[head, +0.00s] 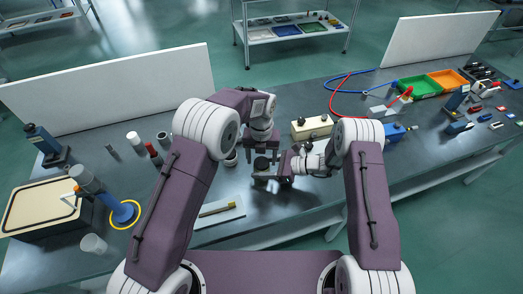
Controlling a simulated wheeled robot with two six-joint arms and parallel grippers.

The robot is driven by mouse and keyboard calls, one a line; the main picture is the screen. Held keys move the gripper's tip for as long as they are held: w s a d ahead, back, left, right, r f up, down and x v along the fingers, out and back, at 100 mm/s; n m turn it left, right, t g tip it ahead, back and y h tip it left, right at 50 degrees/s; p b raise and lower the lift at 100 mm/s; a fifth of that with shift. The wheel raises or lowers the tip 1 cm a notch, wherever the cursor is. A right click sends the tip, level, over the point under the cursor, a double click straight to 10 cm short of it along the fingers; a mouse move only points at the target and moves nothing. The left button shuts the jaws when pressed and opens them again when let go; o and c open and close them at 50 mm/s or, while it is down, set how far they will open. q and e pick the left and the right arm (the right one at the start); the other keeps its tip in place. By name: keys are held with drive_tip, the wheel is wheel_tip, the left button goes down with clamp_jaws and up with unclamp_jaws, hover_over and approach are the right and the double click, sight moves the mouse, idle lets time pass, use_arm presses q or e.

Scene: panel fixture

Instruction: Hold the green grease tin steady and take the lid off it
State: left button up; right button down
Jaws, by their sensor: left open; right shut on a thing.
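A small round thing with a dark top, which I take to be the grease tin (261,163), is at the middle of the bench; its green side is too small and covered to make out. The dark top looks like its lid, still on the tin. My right gripper (268,175) comes in from the right, low over the bench, and is shut on the tin's side. My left gripper (262,150) points down from above, close over the dark top. It is open, with its fingers apart. I cannot tell whether its fingers touch the lid.
A cream box (312,127) stands behind my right gripper. A white tray (218,211) with a yellow-marked tool lies at the front left. A blue stand with a yellow ring (122,213) and a beige-topped case (42,205) are further left. Green (419,89) and orange trays (449,79) are far right.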

use_arm(q)
drive_tip(key=shift+f, duration=0.45)
clamp_jaws()
drive_tip(key=n, duration=0.3)
drive_tip(key=shift+n, duration=0.3)
